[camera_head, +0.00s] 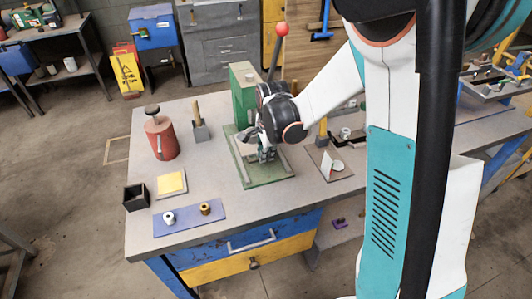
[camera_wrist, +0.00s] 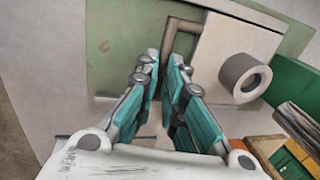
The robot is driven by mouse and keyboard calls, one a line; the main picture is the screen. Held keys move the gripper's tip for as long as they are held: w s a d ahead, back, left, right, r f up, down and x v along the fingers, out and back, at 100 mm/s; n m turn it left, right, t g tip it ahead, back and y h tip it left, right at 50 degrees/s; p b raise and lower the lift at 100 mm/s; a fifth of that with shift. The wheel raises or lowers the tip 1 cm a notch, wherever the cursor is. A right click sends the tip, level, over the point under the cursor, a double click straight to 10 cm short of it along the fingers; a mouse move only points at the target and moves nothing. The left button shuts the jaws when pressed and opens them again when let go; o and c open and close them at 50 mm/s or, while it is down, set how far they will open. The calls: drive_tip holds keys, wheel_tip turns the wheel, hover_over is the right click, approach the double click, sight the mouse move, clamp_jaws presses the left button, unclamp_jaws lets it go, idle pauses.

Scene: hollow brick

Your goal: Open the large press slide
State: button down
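The large press is a green upright (camera_head: 243,92) on a green base plate (camera_head: 278,180), with a red-balled lever (camera_head: 281,30). My gripper (camera_head: 266,156) is low in front of the upright, over the base plate. In the wrist view, a pale plate (camera_wrist: 215,62) carries a brownish bent bar handle (camera_wrist: 187,24) and a grey hollow cylinder (camera_wrist: 244,77). My gripper's teal fingers (camera_wrist: 165,62) are close together with one leg of the handle between their tips, and look shut on it. The finger contact is partly hidden.
On the bench (camera_head: 205,240) stand a red canister (camera_head: 161,140), a small black box (camera_head: 136,196), a yellow pad (camera_head: 171,183) and a blue tray (camera_head: 187,218) with two small cylinders. A small grey plate (camera_head: 330,165) with parts lies right of the press. The bench's front middle is clear.

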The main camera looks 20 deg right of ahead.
drive_tip(key=s, duration=0.9)
drive_tip(key=shift+s, duration=0.35)
drive_tip(key=c, duration=1.7)
unclamp_jaws()
drive_tip(key=r, duration=0.4)
drive_tip(key=s+r, duration=0.1)
drive_tip(key=r, duration=0.3)
drive_tip(key=s+r, duration=0.1)
drive_tip(key=r, duration=0.3)
drive_tip(key=shift+s, duration=0.2)
